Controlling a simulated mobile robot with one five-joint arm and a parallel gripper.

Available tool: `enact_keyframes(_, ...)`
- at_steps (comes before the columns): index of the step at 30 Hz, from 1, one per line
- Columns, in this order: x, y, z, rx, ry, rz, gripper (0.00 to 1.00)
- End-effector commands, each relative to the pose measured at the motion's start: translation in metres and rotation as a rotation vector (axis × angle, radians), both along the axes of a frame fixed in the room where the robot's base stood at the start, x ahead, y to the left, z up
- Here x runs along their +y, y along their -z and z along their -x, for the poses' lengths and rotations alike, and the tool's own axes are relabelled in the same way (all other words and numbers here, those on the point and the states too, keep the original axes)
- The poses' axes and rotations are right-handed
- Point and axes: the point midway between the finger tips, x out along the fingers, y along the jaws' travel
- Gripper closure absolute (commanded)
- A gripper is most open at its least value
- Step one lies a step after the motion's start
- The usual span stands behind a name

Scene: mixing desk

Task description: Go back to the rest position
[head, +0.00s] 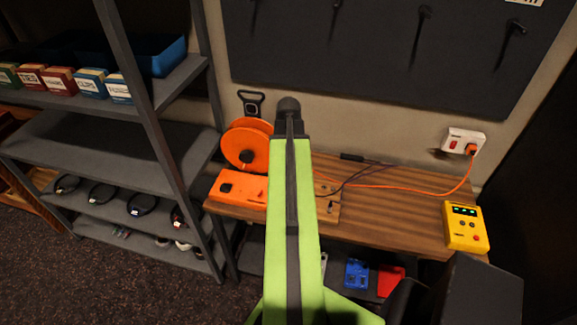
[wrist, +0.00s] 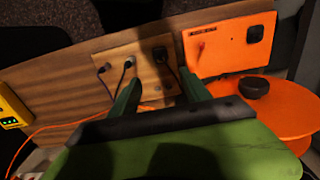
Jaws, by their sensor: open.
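My gripper (wrist: 160,92) shows in the wrist view as two dark green fingers spread apart with nothing between them. They point toward a small wooden board (wrist: 147,73) with black plugs and cables on it. The fingers appear above the bench, and I cannot tell their exact height. In the head view my green arm reaches over the wooden bench (head: 405,210) and hides the gripper. An orange box (head: 237,188) lies left of the arm on the bench; it also shows in the wrist view (wrist: 228,45), right of the fingers.
An orange cable reel (head: 246,146) stands behind the orange box. A yellow meter (head: 465,227) is at the bench's right end. An orange cable runs to the wall socket (head: 464,141). A grey shelf rack (head: 100,152) stands left. Blue (head: 357,273) and red items lie below the bench.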

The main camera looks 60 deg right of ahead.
Motion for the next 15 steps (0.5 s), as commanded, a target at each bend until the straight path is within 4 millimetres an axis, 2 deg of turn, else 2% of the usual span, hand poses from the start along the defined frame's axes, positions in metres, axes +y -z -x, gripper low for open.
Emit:
enact_keyframes(12,0.0,0.002,0.0,0.0,0.0,0.0,0.45)
enact_keyframes(14,0.003,0.004,-0.005,0.0,-0.01,0.0,0.45)
enact_keyframes(15,0.009,0.007,-0.013,0.0,-0.028,0.0,0.45)
